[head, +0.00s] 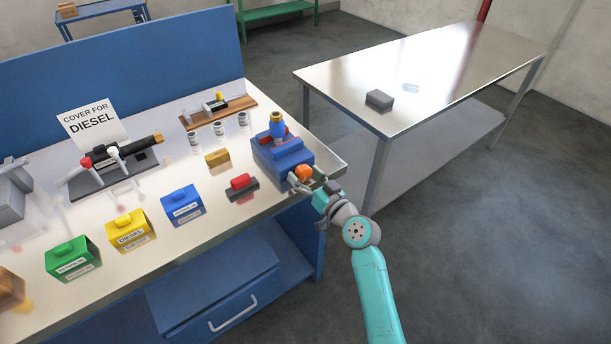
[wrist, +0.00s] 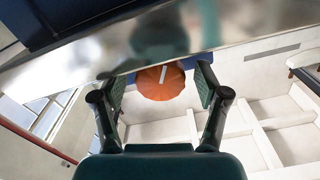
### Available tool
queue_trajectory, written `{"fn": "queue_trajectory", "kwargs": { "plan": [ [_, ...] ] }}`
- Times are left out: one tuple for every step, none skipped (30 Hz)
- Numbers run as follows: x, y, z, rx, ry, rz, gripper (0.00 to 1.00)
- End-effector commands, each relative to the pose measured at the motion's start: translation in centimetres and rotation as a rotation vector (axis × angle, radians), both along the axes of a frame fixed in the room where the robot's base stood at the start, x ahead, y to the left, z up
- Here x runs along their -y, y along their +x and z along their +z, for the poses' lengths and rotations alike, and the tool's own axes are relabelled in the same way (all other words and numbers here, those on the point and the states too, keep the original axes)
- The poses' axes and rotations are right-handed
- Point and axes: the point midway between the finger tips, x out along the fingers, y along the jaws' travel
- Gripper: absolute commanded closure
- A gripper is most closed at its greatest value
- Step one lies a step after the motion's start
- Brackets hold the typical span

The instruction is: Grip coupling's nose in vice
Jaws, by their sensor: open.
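The blue vice (head: 283,157) stands at the right end of the bench. The coupling (head: 277,127), blue with a yellowish upper part, stands upright at the top of the vice. Its lower end is hidden, so I cannot tell whether the jaws touch it. An orange knob (head: 304,172) sits on the vice's front right side; it also shows in the wrist view (wrist: 160,84). My gripper (head: 308,180) is open at the knob. In the wrist view its fingers (wrist: 163,88) stand on either side of the knob, with visible gaps.
Left of the vice are a red-and-dark piece (head: 241,186), a brass-coloured block (head: 217,158) and several small canisters (head: 219,133). Coloured boxes, one a yellow DIESEL box (head: 129,231), line the front. A steel table (head: 440,70) stands right, beyond open floor.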

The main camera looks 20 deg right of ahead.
Motion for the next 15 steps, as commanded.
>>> {"fn": "queue_trajectory", "kwargs": {
  "plan": [
    [0.0, 0.0, 0.0, 0.000, 0.000, 0.000, 0.26],
    [0.0, 0.0, 0.0, 0.000, 0.000, 0.000, 0.26],
    [0.0, -0.1, 0.0, 0.000, 0.000, 0.000, 0.26],
    [0.1, -0.2, 0.0, 0.000, 0.000, 0.000, 0.26],
    [0.1, -0.3, 0.0, 0.000, 0.000, 0.000, 0.26],
    [0.2, -0.6, 0.0, 0.000, 0.000, -0.001, 0.26],
    [0.3, -0.9, 0.0, 0.000, 0.000, -0.001, 0.26],
    [0.5, -1.3, -0.1, -0.001, 0.000, -0.002, 0.26],
    [0.7, -1.8, -0.1, -0.001, 0.000, -0.002, 0.26],
    [0.8, -2.3, -0.1, -0.001, 0.000, -0.002, 0.26],
    [1.0, -2.8, -0.1, -0.001, 0.000, -0.002, 0.26],
    [1.2, -3.6, -0.1, -0.001, 0.000, -0.003, 0.26],
    [1.5, -4.2, -0.1, -0.001, 0.000, -0.003, 0.26],
    [1.7, -4.8, -0.2, -0.003, 0.000, -0.002, 0.26],
    [1.9, -5.6, -0.1, -0.001, 0.001, -0.003, 0.26]
  ]
}}
